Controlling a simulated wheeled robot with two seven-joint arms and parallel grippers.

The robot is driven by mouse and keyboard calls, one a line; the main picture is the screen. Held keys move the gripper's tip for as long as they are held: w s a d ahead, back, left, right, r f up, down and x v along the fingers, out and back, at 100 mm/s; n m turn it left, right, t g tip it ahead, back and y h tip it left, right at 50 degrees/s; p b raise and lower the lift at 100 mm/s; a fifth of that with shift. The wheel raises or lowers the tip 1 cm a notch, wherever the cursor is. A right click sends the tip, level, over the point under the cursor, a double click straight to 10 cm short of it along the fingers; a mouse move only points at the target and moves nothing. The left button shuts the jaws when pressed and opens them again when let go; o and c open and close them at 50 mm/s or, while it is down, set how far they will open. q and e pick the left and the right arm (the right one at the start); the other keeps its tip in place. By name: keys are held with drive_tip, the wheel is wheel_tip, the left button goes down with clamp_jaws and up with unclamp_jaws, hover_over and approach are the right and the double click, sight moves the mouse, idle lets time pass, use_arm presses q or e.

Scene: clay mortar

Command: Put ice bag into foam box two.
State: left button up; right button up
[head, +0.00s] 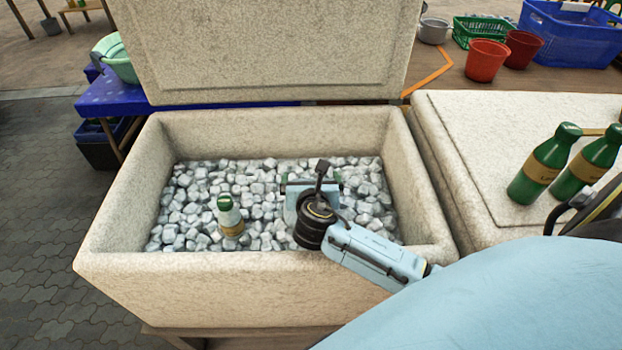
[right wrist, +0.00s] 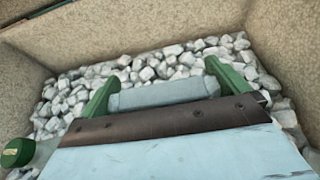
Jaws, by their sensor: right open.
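An open foam box (head: 250,283) stands in front of me, its lid (head: 265,50) raised at the back. Loose white-grey ice lumps (head: 185,200) cover its floor. A green-capped bottle (head: 229,215) stands in the ice left of my right gripper (head: 311,184). That gripper is inside the box, low over the ice, right of the middle. In the right wrist view its green fingers (right wrist: 158,75) are apart, with ice lumps (right wrist: 165,65) beyond. I cannot make out an ice bag in either view, and no label shows which box is two. My left gripper is not in view.
A second foam box (head: 470,130), closed, stands to the right with two green bottles (head: 545,165) on its lid. Behind are red buckets (head: 487,60), a green basket (head: 480,30) and a blue crate (head: 570,35). A blue-covered table (head: 115,95) is at back left.

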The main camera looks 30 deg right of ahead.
drive_tip(key=p+v, duration=0.1)
drive_tip(key=v, duration=1.1)
drive_tip(key=shift+p, duration=0.4)
